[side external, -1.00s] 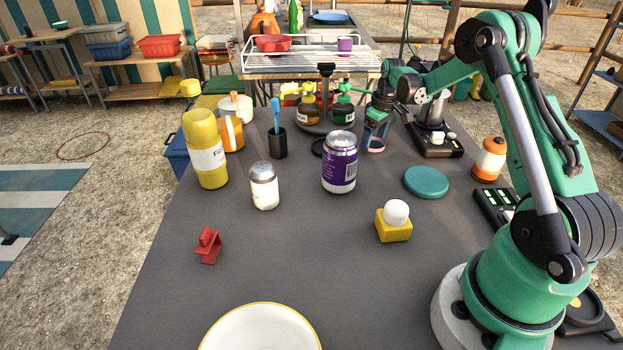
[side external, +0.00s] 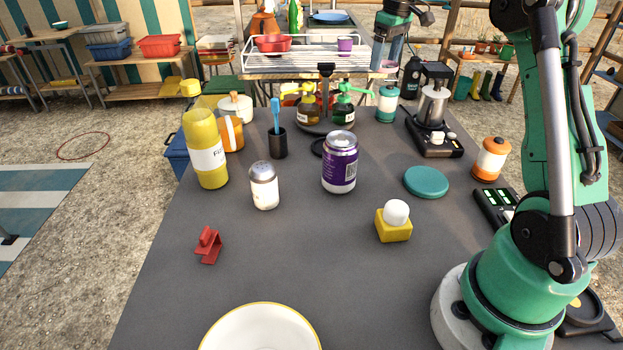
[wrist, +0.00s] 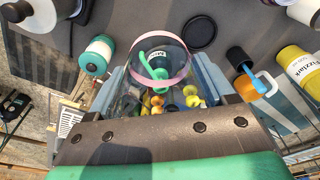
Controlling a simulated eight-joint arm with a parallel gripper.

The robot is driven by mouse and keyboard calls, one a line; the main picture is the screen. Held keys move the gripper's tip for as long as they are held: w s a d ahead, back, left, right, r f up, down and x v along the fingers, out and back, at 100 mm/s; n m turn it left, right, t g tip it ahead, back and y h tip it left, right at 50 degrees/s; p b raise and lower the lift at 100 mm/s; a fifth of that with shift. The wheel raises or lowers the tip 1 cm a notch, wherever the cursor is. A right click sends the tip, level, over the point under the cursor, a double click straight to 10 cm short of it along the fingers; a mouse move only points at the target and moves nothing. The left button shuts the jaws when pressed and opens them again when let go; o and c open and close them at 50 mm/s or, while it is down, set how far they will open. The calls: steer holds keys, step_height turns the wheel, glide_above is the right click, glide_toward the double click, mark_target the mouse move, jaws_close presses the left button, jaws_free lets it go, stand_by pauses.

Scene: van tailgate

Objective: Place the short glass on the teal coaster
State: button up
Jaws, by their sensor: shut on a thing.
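The teal coaster (side external: 426,182) lies flat and bare on the right half of the grey tabletop. The short glass (wrist: 150,82) is clear with a pink rim and sits between my fingers in the wrist view. My gripper (wrist: 158,78) is shut on it. In the side view my gripper (side external: 388,58) is high above the far right end of the table, pointing down. It is well behind and above the coaster. The glass shows only faintly there, at the fingertips.
Near the coaster stand an orange lantern (side external: 490,160), a yellow block with a white ball (side external: 394,224) and a purple can (side external: 340,164).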

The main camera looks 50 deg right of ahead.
steer(key=shift+s+r, duration=0.1)
steer(key=shift+r, duration=0.3)
steer(key=s+r, duration=0.3)
steer(key=s, duration=0.3)
steer(key=m, duration=0.1)
glide_above(424, 177)
steer(key=f, duration=2)
steer(key=shift+s+a+f, duration=0.1)
steer(key=shift+s+f, duration=0.1)
steer(key=shift+f, duration=0.2)
steer(key=shift+f, duration=0.15)
steer(key=o, duration=1.2)
